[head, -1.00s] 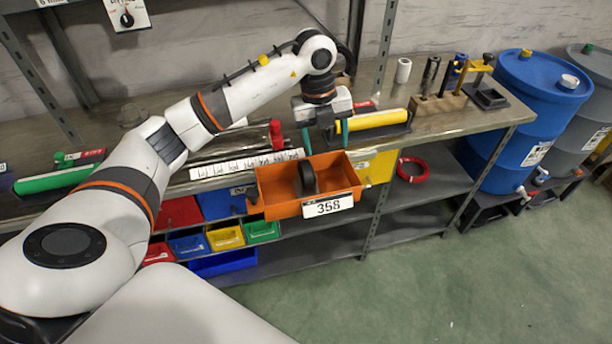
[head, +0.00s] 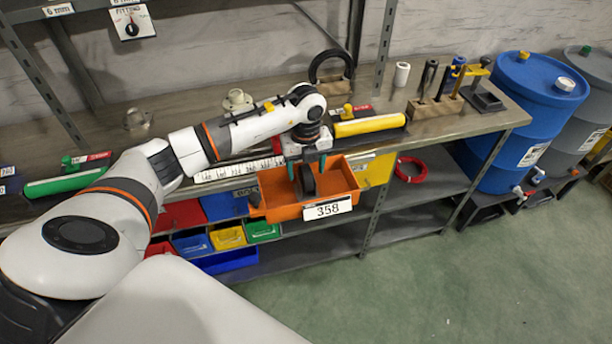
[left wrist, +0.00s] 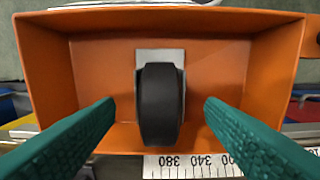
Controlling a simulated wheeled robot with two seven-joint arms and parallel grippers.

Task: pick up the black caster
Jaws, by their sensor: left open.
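The black caster (head: 307,181) stands upright in an orange bin (head: 343,170) labelled 358 at the front of the bench. In the left wrist view the caster (left wrist: 160,103) shows its black wheel in front of a light grey plate (left wrist: 160,57). My left gripper (head: 307,172) is over the bin, with its teal fingers pointing down. In the left wrist view its fingers (left wrist: 157,108) are open, one on each side of the caster with a gap on both sides. I cannot tell whether the fingertips reach down to wheel height. My right gripper is not in view.
The orange bin's walls (left wrist: 273,62) surround the caster. A white ruler strip (head: 238,170) runs along the bench edge. A yellow roller (head: 370,126) lies behind the bin, and a tool block (head: 436,108) stands farther right. Small coloured bins (head: 228,238) sit below.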

